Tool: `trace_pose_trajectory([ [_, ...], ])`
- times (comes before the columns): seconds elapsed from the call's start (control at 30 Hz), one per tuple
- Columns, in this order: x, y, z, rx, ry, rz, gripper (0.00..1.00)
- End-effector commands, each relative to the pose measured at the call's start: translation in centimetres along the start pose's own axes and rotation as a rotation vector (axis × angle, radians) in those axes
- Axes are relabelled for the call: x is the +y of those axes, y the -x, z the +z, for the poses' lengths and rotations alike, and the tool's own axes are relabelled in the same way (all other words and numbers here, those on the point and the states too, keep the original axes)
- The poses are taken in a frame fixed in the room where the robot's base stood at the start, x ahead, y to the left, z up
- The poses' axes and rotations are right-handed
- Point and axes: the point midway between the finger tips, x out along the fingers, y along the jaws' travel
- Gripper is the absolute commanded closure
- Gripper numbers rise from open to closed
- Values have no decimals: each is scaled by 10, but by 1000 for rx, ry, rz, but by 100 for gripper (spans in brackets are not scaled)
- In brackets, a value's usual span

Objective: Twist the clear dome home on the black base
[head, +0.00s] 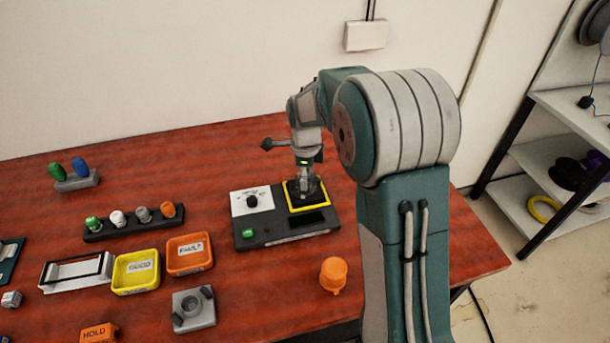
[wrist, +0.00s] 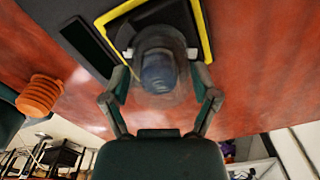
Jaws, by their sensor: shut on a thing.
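The clear dome (wrist: 158,50) shows in the wrist view between the two fingers of my gripper (wrist: 160,84), with a dark blue-grey part visible in it. My gripper is shut on the dome from above; in the head view my gripper (head: 305,182) points down over the yellow-framed square of the test unit. The black base (head: 290,200) lies under the dome inside the yellow frame (head: 322,207) and is mostly hidden by the dome and fingers. I cannot tell how deeply the dome sits on the base.
The dark test unit (head: 290,236) has a white dial panel (head: 262,192) and a green button (head: 248,233). An orange ribbed dome (head: 333,274) stands in front. Yellow (head: 122,283) and orange (head: 185,267) trays and a rack (head: 103,234) of coloured pieces lie left.

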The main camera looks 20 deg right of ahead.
Motion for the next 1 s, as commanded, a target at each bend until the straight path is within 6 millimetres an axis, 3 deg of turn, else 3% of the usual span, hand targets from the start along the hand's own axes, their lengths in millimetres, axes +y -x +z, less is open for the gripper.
trace_pose_trajectory([
  [0.33, 1, -2, 0, 2, -57, 4, 59],
  [0.57, 1, -2, 0, 2, -237, 4, 59],
  [0.87, 1, -2, 0, 2, -267, 4, 59],
  [1.0, 1, -2, 0, 2, -382, 3, 59],
])
